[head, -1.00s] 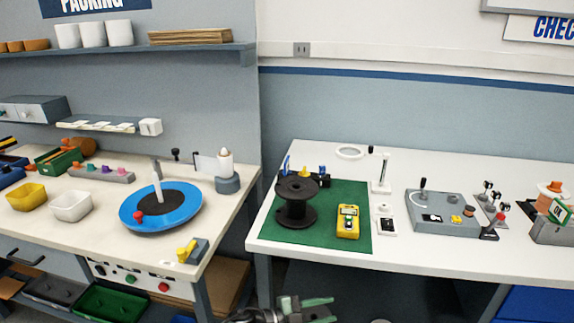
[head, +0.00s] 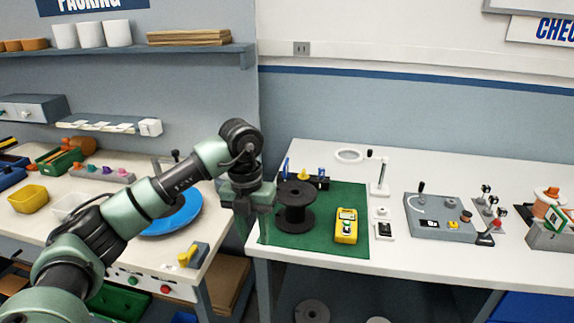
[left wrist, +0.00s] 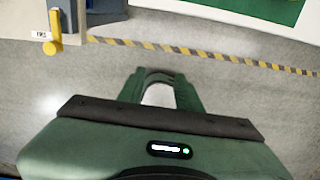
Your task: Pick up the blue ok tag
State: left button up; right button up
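A small upright blue piece (head: 285,168), likely the blue ok tag, stands at the back left of the green mat (head: 270,238), behind the black spool (head: 296,215). It is small, and no lettering on it can be read. My left gripper (head: 255,232) points down over the front left edge of the right-hand table, left of the spool and apart from the blue piece. My right gripper is not in view.
A yellow meter (head: 346,226) lies on the mat right of the spool. A yellow piece (head: 305,173) stands near the blue one in a dark holder (head: 322,181). A grey control box (head: 437,215) sits farther right. A gap separates the two tables.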

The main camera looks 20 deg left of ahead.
aim_at(285, 173)
jog(key=i+j, duration=0.15)
jog(key=i, duration=0.3)
jog(key=i+j, duration=0.2)
jog(key=i, duration=0.25)
jog(key=i+j, duration=0.15)
jog(key=i, duration=0.3)
